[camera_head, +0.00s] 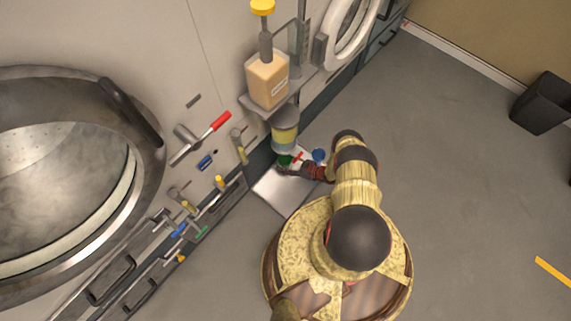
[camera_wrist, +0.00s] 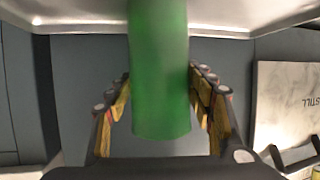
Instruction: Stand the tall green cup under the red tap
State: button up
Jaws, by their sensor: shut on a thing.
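The tall green cup (camera_wrist: 160,70) stands out large in the middle of the wrist view, between the two fingers of my gripper (camera_wrist: 163,108). My gripper is shut on it. In the head view only a small green part of the cup (camera_head: 284,160) shows beside my gripper (camera_head: 288,169), close to the wall units. A small red piece (camera_head: 297,156) and a blue round piece (camera_head: 319,156) show just beyond my gripper; the red one may be the red tap, but it is too small to tell. A larger red handle (camera_head: 220,121) sits on a wall valve to the left.
A pale flat surface (camera_head: 283,192) lies below my gripper. A soap bottle (camera_head: 267,80) on a bracket and a yellowish container (camera_head: 285,130) are close above. A plate marked STILL (camera_wrist: 290,105) is at right in the wrist view. Open floor lies to the right.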

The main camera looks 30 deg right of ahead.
jog(key=shift+f, duration=0.15)
jog(key=o, duration=1.2)
jog(key=shift+r, duration=0.25)
jog(key=p+v, duration=0.3)
jog(key=v, duration=0.9)
jog(key=shift+f, duration=0.1)
jog(key=shift+s, duration=0.15)
